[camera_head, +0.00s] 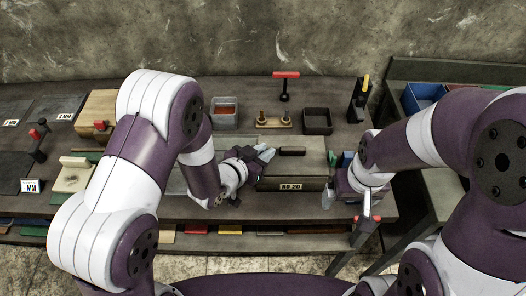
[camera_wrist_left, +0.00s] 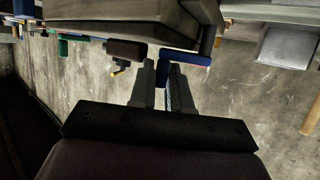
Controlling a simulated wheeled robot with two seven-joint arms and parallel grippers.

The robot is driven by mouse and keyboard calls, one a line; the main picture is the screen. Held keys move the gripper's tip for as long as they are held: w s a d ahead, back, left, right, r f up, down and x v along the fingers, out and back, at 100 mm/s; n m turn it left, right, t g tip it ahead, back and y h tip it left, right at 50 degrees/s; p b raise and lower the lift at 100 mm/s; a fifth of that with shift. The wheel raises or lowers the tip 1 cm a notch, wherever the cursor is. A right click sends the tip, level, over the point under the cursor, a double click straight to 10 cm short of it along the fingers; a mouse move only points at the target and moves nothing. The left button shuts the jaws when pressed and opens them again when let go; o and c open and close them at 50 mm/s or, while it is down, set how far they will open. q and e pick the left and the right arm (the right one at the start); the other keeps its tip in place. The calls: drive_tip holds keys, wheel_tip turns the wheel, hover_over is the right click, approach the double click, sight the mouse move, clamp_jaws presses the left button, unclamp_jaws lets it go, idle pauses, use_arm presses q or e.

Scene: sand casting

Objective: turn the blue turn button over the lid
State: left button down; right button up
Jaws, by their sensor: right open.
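The box labelled NO 20 (camera_head: 291,186) stands at the middle of the bench, its grey lid (camera_head: 312,163) on top with a dark handle (camera_head: 292,151). My left gripper (camera_head: 266,153) is at the box's left side. In the left wrist view the blue turn button (camera_wrist_left: 190,57) shows by the edge of the box, just beyond the fingertips (camera_wrist_left: 163,66). The fingers stand apart, with part of the blue piece showing between them; contact cannot be told. In the head view I cannot make out the button. My right gripper (camera_head: 328,198) is open and empty-looking, right of the box.
Behind the box stand a wooden stand (camera_head: 273,122), a dark open box (camera_head: 318,121), a grey bin (camera_head: 225,113) and a red-handled tool (camera_head: 285,85). A blue bin (camera_head: 424,97) is at the right. A wooden block (camera_head: 98,112) is at the left.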

idle(0.3)
use_arm(q)
drive_tip(key=shift+w+d+n+t+y+b, duration=0.15)
drive_tip(key=shift+d+n+t+y+b, duration=0.05)
drive_tip(key=shift+n+t+y+b, duration=0.4)
drive_tip(key=shift+w+d+n+t+y, duration=0.1)
drive_tip(key=shift+w+n+t+y, duration=0.1)
drive_tip(key=shift+n+y, duration=0.4)
drive_tip(key=shift+w+d+n+t+y, duration=0.1)
drive_tip(key=shift+w+n+t+y, duration=0.1)
drive_tip(key=shift+n+y, duration=0.4)
drive_tip(key=shift+w+n+t+y+b, duration=0.15)
drive_tip(key=shift+n+t+y+b, duration=0.15)
drive_tip(key=shift+n+y, duration=0.45)
drive_tip(key=shift+w+n+y, duration=0.2)
drive_tip(key=shift+n+y, duration=0.4)
drive_tip(key=shift+y, duration=0.15)
drive_tip(key=shift+w+n+y, duration=0.2)
drive_tip(key=shift+n+y, duration=0.35)
drive_tip(key=shift+y, duration=0.15)
drive_tip(key=c, duration=1.2)
unclamp_jaws()
drive_tip(key=shift+o, duration=0.2)
